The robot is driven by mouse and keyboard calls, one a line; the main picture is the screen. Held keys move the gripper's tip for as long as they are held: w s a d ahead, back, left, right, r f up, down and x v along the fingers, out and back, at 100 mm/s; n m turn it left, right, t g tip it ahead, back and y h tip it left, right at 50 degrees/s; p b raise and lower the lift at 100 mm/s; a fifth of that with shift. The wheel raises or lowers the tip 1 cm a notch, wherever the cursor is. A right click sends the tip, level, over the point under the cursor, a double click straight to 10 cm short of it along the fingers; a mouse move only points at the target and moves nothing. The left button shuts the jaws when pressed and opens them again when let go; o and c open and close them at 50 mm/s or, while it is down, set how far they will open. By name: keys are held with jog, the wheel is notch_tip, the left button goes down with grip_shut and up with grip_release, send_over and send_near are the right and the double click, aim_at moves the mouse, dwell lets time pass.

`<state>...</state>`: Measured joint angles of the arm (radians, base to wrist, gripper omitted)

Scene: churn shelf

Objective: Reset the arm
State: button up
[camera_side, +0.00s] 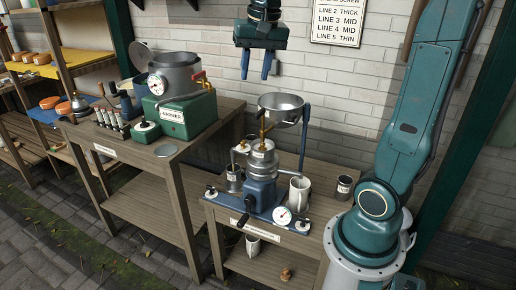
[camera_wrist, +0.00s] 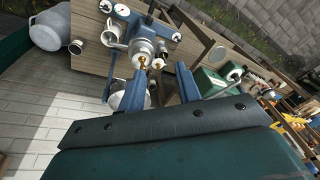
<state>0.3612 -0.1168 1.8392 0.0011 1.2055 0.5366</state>
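My gripper (camera_side: 256,65) hangs above the churn table in the side view, its two blue fingers pointing down and spread apart with nothing between them. In the wrist view the open fingers (camera_wrist: 148,82) also show, with the churn stand beyond them. Below the gripper is a metal bowl (camera_side: 281,108) held on the blue churn stand (camera_side: 262,190). The gripper is clear of the bowl and touches nothing. The upper arm link above the gripper runs out of the picture.
A white mug (camera_side: 299,192), a dark cup (camera_side: 343,188) and a gauge (camera_side: 282,215) are around the churn. A sign (camera_side: 338,22) hangs on the brick wall. Shelves (camera_side: 75,65) stand far left.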

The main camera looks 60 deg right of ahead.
jog(key=s+a+f+n+t, duration=0.1)
jog(key=s+a+f+n, duration=0.2)
jog(key=s+a+n, duration=0.2)
jog(key=s+a+f+n+t, duration=0.2)
jog(key=s+a+f+n, duration=0.2)
jog(key=s+a, duration=0.3)
jog(key=shift+s+n+y, duration=0.4)
jog(key=shift+s+n, duration=0.3)
jog(key=shift+s, duration=0.35)
